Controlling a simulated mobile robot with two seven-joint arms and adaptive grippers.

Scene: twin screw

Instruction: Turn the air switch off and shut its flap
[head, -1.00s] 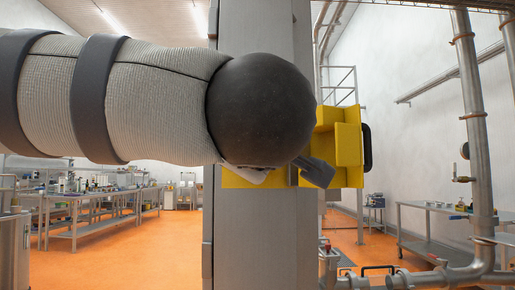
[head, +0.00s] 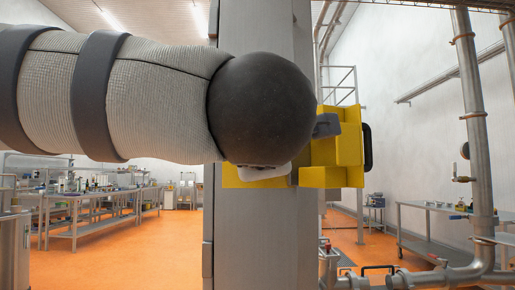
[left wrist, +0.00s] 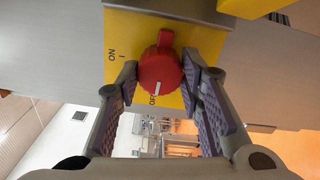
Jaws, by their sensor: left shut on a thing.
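The air switch is a yellow box (head: 330,177) on the grey column, partly hidden by my left arm in the head view. Its red knob (left wrist: 160,72) shows in the left wrist view on a yellow plate (left wrist: 120,38) marked "ON". The knob's white line points down the picture, toward lettering partly hidden by the knob. My left gripper (left wrist: 160,66) has a finger on each side of the knob and is shut on it. One finger shows in the head view beside the yellow box. A yellow part with a black handle (head: 367,147) stands out at right; it may be the flap.
The grey column (head: 258,240) stands directly ahead. Steel pipes (head: 472,120) run up the right side. Workbenches (head: 90,205) stand at left and a steel table (head: 430,225) at right, both well back. Orange floor lies open between.

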